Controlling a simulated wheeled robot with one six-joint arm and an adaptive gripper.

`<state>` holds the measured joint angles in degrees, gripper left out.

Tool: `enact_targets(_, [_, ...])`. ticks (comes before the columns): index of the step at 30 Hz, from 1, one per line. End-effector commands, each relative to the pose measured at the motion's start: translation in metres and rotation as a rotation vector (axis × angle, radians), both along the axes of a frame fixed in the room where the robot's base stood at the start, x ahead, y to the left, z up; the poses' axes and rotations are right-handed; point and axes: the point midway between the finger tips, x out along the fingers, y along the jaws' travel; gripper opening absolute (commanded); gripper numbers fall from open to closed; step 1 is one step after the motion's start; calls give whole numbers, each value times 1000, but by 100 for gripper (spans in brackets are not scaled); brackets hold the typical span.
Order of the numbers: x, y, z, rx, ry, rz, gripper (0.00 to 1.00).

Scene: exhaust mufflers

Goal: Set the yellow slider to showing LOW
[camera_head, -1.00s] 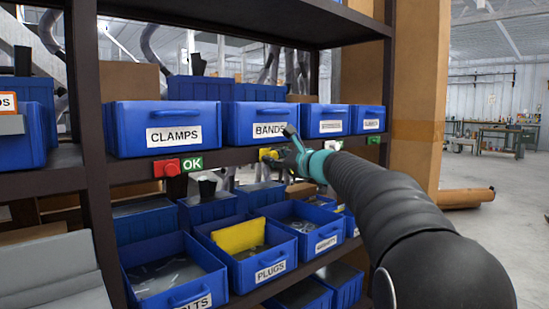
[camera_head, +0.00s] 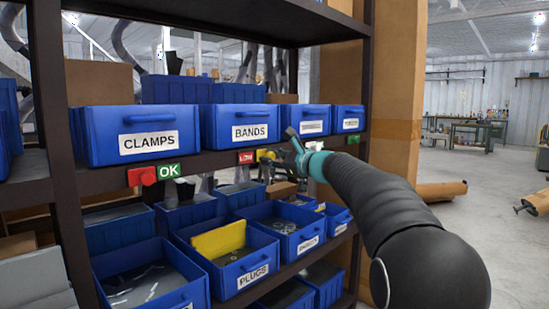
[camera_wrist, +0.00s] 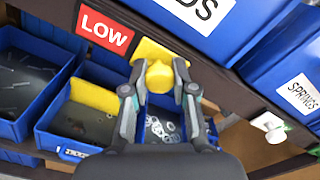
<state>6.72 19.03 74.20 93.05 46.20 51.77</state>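The yellow slider (camera_head: 264,155) sits on the dark shelf rail under the drawers. A red LOW label (camera_head: 246,157) is exposed directly to its left; the word reads clearly in the wrist view (camera_wrist: 104,31). In the wrist view the slider is a yellow plate with a raised knob (camera_wrist: 160,76). My gripper (camera_wrist: 160,72) has one finger on each side of this knob and appears shut on it. In the head view my gripper (camera_head: 281,147) is at the slider's right side, and the contact there is partly hidden.
The BANDS drawer (camera_head: 242,117) is above the slider. Open blue bins, one marked PLUGS (camera_head: 252,275), stand below. A white switch (camera_wrist: 268,123) is to the right in the wrist view.

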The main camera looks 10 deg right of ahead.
Motion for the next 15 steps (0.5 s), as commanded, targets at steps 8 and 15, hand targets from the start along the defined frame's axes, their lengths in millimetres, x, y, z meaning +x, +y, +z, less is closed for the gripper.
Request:
enact_targets(8, [1,-1,1,1,-1,-4,52])
enact_targets(15, [-4,-6,1,1,0,-5,52])
